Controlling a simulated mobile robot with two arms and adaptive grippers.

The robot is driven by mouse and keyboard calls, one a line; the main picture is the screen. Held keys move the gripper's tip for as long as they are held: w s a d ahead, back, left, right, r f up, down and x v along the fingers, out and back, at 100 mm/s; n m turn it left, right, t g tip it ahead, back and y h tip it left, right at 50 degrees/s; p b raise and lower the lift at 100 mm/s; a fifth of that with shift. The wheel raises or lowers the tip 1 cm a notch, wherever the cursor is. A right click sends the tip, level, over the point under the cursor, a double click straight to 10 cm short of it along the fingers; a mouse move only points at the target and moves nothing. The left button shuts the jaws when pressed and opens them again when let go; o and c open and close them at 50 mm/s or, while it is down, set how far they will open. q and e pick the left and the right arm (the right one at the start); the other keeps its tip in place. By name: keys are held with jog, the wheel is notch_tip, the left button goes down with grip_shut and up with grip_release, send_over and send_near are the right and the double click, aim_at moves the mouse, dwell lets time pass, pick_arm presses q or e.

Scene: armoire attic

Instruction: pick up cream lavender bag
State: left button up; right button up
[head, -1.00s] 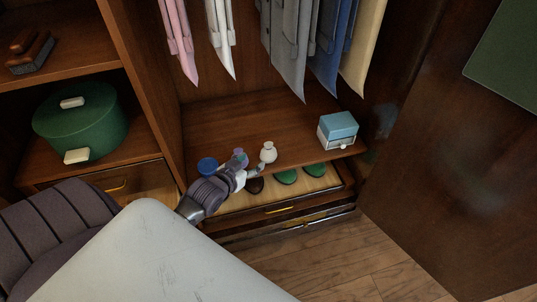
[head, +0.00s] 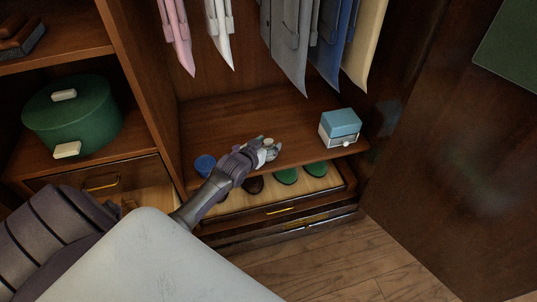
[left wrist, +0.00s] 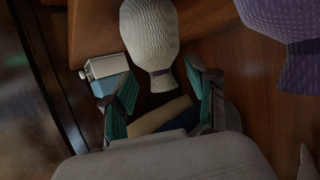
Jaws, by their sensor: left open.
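In the head view my left gripper (head: 264,151) is over the front of the wardrobe shelf and mostly hides the cream bag. A purple lavender bag (left wrist: 286,30) is at the upper right of the left wrist view. My right gripper is not in view.
A blue and white box (head: 339,127) stands at the shelf's right. Green shoes (head: 287,176) lie in the open drawer below. Clothes (head: 288,50) hang above. The shelf behind is clear.

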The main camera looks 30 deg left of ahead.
pick_arm(q)
jog(key=shift+w+f, duration=0.2)
jog(key=shift+w, duration=0.35)
jog(key=shift+s, duration=0.1)
grip_shut()
